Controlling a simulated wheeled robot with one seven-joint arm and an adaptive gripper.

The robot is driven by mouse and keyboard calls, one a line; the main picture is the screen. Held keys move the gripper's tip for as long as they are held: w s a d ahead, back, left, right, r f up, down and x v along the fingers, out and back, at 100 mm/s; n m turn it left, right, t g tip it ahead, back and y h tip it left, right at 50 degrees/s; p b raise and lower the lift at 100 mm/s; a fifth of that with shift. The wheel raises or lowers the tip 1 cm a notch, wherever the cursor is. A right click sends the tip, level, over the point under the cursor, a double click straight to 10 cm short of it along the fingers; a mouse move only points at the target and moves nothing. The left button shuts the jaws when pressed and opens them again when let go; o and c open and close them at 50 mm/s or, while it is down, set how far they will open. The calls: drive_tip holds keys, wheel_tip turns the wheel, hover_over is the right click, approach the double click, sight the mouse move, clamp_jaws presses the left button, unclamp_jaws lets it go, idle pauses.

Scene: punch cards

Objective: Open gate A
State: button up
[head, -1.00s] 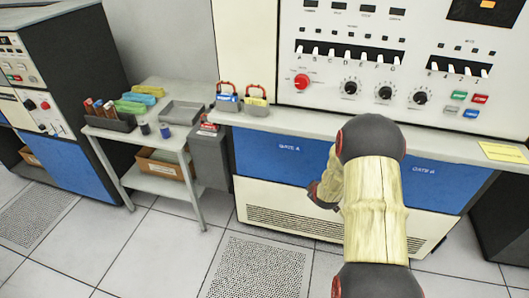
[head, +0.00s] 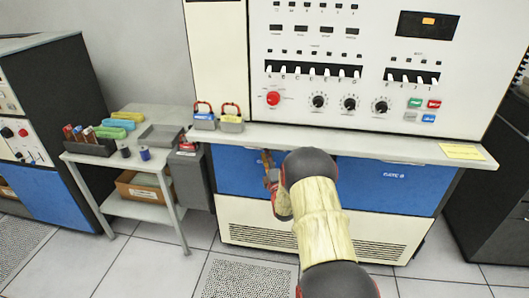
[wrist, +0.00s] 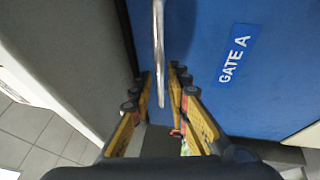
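Gate A is the left blue panel (head: 232,178) under the console shelf, and it looks flush with the front in the head view. In the wrist view, the blue panel (wrist: 270,90) carries the white label "GATE A" (wrist: 234,56). A pale metal handle bar (wrist: 158,45) runs upright on its left side. My gripper (wrist: 161,84) is open, with one finger on each side of the bar. I cannot tell whether either finger touches it. In the head view my gripper (head: 268,163) is in front of the panel, and the handle is hidden.
A second blue panel (head: 395,186) is to the right, partly behind my arm. A grey bin (head: 189,180) and a side table (head: 95,158) stand to the left. Floor in front is clear.

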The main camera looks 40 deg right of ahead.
drive_tip(key=shift+b+x, duration=0.45)
drive_tip(key=shift+x, duration=1.4)
drive_tip(key=shift+c, duration=0.2)
clamp_jaws()
